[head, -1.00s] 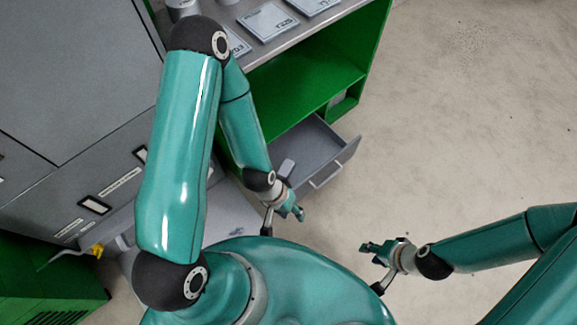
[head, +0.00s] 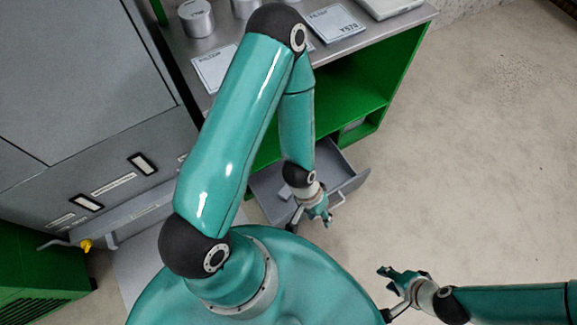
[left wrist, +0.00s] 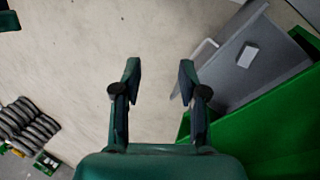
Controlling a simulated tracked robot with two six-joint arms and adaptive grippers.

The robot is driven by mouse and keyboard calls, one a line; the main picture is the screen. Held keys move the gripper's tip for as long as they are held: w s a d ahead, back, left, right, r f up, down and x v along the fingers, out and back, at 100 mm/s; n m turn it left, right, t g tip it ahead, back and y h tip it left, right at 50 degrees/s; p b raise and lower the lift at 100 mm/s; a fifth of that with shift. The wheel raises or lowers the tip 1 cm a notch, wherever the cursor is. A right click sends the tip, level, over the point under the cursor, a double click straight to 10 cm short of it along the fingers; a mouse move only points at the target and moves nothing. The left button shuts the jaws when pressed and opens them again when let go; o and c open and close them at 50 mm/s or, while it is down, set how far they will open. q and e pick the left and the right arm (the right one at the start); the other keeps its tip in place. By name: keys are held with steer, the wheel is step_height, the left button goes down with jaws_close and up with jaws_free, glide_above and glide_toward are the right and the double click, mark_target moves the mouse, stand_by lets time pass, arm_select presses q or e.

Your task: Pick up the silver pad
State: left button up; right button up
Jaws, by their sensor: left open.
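The silver pad, a small pale grey block, lies inside the open grey drawer. It shows in the left wrist view (left wrist: 247,54) at the upper right, and partly in the head view (head: 285,191) beside my left forearm. My left gripper (head: 320,217) hangs over the front of the drawer in the head view. In the left wrist view its two fingers (left wrist: 158,78) are apart with only floor between them, left of the drawer and the pad. My right gripper (head: 388,280) is over the floor at the lower right, away from the drawer; its opening is unclear.
The drawer (head: 267,207) sticks out from a green bench (head: 350,90) with plates and cylinders on its grey top. Grey cabinets (head: 80,80) stand at the left. A stack of dark coils (left wrist: 28,128) lies on the floor. Open floor (head: 480,180) fills the right.

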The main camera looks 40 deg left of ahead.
arm_select(q)
steer(key=shift+o, duration=1.3)
steer(key=shift+f, duration=0.15)
steer(key=o, duration=0.5)
steer(key=f+b, duration=0.1)
steer(key=w+a+f+b, duration=0.1)
steer(key=f, duration=0.1)
steer(key=shift+w+y, duration=0.2)
steer(key=shift+y, duration=0.1)
steer(key=y+b, duration=0.4)
steer(key=b, duration=2.2)
glide_toward(288, 190)
steer(key=shift+m+t, duration=0.3)
steer(key=shift+t, duration=0.1)
steer(key=f+b, duration=0.2)
steer(key=a+f+b, duration=0.1)
steer(key=f+b, duration=0.2)
steer(key=shift+w+a, duration=0.15)
steer(key=shift+w, duration=0.05)
steer(key=shift+f+b, duration=0.3)
steer(key=shift+f, duration=0.3)
steer(key=f+b, duration=0.1)
steer(key=f, duration=0.1)
steer(key=f+b, duration=0.2)
steer(key=shift+w+d+f, duration=0.2)
steer(key=shift+d, duration=0.05)
steer(key=shift+w+f, duration=0.1)
steer(key=shift+f, duration=0.3)
